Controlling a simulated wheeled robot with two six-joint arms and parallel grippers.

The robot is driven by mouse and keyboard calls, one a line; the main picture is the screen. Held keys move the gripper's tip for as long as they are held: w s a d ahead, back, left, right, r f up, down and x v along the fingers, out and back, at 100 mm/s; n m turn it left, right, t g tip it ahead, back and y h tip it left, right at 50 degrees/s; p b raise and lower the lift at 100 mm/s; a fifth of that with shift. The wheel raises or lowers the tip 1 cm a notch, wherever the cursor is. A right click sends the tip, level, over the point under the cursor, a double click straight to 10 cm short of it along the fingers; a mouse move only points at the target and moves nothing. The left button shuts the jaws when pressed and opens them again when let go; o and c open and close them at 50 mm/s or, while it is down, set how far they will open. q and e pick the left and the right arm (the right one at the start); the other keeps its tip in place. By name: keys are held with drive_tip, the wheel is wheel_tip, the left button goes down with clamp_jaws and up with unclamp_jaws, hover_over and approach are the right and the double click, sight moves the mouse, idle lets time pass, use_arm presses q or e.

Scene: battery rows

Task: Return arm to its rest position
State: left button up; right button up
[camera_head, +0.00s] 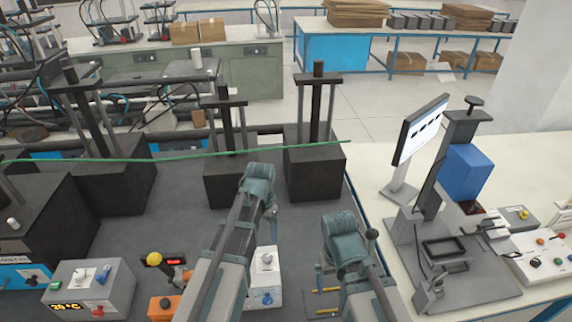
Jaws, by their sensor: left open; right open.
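My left arm (222,262) reaches up from the bottom of the head view and ends in a teal joint over the dark grey bench. My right arm (350,268) comes up to its right, with a similar teal joint lower in the picture. The two arms are apart, and no held object is visible. No fingertips of either gripper can be made out; they are hidden behind the arm links or out of the picture.
A white box with a blue knob (266,283) stands between my arms. A grey control box (90,288) and orange block (163,308) lie left. Black press stands (315,170) line the back under a green cable (200,153). A monitor (420,130) stands right.

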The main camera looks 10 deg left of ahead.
sight(267, 257)
use_arm(q)
wheel_tip(267, 257, down, 14)
drive_tip(key=b, duration=1.3)
drive_tip(key=shift+r, duration=0.25)
drive_tip(key=shift+r, duration=0.15)
wheel_tip(267, 257, up, 14)
drive_tip(key=p, duration=1.4)
wheel_tip(267, 257, down, 15)
drive_tip(key=b, duration=1.5)
drive_tip(key=shift+r+n+p, duration=0.25)
drive_tip(key=shift+n+p, duration=0.05)
drive_tip(key=shift+n, duration=0.1)
drive_tip(key=n, duration=0.7)
